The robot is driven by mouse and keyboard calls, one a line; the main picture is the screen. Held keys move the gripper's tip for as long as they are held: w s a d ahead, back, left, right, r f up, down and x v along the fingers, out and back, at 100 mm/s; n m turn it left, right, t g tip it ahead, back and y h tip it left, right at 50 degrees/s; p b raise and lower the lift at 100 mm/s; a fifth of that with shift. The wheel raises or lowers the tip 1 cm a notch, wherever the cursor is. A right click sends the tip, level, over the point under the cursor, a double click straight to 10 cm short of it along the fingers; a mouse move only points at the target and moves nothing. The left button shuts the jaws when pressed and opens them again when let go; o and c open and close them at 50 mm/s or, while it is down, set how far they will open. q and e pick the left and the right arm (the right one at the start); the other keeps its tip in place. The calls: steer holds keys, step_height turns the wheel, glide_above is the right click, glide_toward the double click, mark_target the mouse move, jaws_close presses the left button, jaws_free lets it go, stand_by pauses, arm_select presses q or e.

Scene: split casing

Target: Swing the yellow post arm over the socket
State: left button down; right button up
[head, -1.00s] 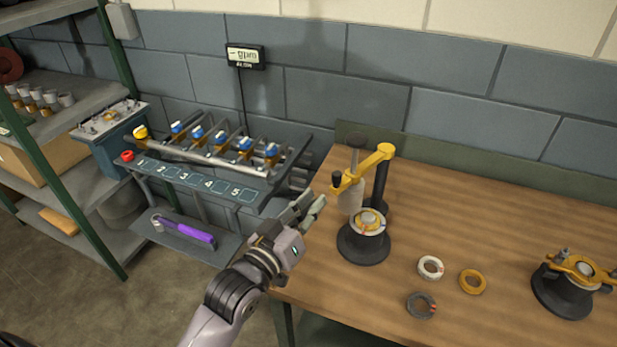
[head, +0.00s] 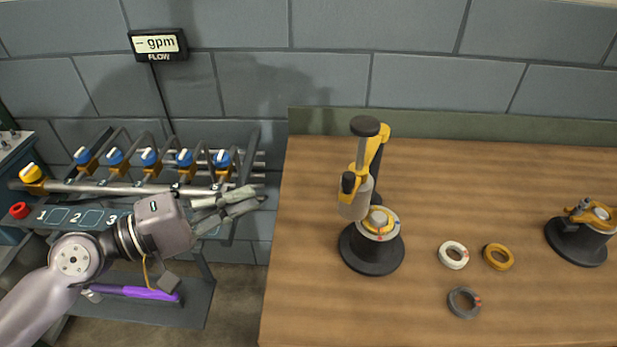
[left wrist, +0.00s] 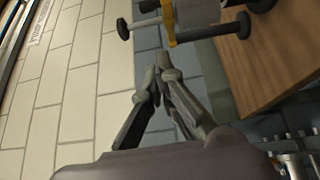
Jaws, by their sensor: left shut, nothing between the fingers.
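The yellow post arm (head: 376,152) sits on a dark upright post behind the socket (head: 378,222) on a black round base. The arm reaches toward the front left and carries a pale grey cylinder (head: 355,203) with black knobs. The cylinder hangs at the socket's upper left in the head view, not centred on it; its exact offset is unclear. My left gripper (head: 250,197) is shut and empty, left of the bench edge and apart from the arm. In the left wrist view its fingers (left wrist: 163,75) point toward the yellow arm (left wrist: 169,22). My right gripper is not in view.
A white ring (head: 453,255), an orange ring (head: 498,257) and a dark ring (head: 464,303) lie on the wooden bench (head: 320,300). Another black-based fixture (head: 578,243) stands right. A blue-handled valve rack (head: 110,187) and purple-handled tool (head: 140,293) are left.

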arm_select(q)
steer(key=s+d+p+x, duration=0.1)
steer(key=s+p+x, duration=0.1)
steer(key=p+x, duration=0.6)
steer(key=x, duration=0.4)
steer(key=shift+d, duration=0.35)
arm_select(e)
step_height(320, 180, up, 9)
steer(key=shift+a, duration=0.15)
arm_select(q)
steer(key=shift+s, duration=0.1)
